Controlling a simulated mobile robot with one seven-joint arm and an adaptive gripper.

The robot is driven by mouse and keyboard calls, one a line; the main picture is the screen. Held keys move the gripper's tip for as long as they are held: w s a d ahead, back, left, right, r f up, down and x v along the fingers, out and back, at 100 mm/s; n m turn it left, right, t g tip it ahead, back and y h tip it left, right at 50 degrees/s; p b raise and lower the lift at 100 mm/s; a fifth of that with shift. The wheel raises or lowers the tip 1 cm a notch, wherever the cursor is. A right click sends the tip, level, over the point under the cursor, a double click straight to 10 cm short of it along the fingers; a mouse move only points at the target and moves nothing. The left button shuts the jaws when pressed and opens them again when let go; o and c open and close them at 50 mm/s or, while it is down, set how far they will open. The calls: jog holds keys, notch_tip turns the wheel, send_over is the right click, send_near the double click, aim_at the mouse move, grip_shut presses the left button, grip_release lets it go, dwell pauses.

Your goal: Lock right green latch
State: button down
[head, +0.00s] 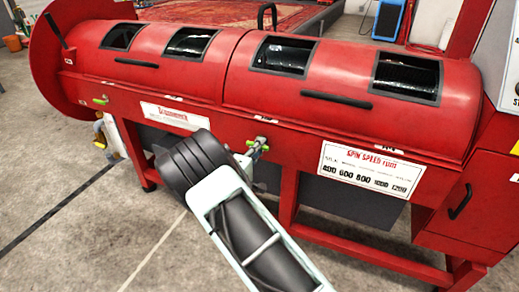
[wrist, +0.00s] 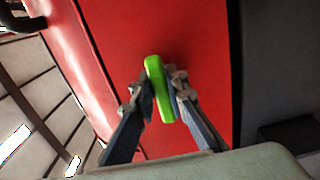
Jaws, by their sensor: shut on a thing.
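The right green latch (head: 266,148) is on the red machine's (head: 190,92) front, below the seam between its two lids. In the wrist view the latch (wrist: 155,78) is a bright green bar, slightly tilted, against a red panel. My gripper (head: 256,151) is at this latch, with its fingers shut on it from both sides. In the wrist view the gripper (wrist: 160,96) partly covers the latch's lower sides. The latch's mount is hidden. Another green latch (head: 101,100) sits at the machine's left end, apart from my gripper.
The lids carry black handles (head: 322,100) and dark windows. A white spin speed sign (head: 368,171) is right of the gripper. Red frame legs (head: 289,196) stand below. Open concrete floor (head: 60,220) lies at the left front.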

dwell(0.5)
jog(key=c, duration=1.9)
grip_release()
jog(key=shift+c, duration=0.2)
jog(key=shift+s, duration=0.1)
jog(key=v, duration=1.2)
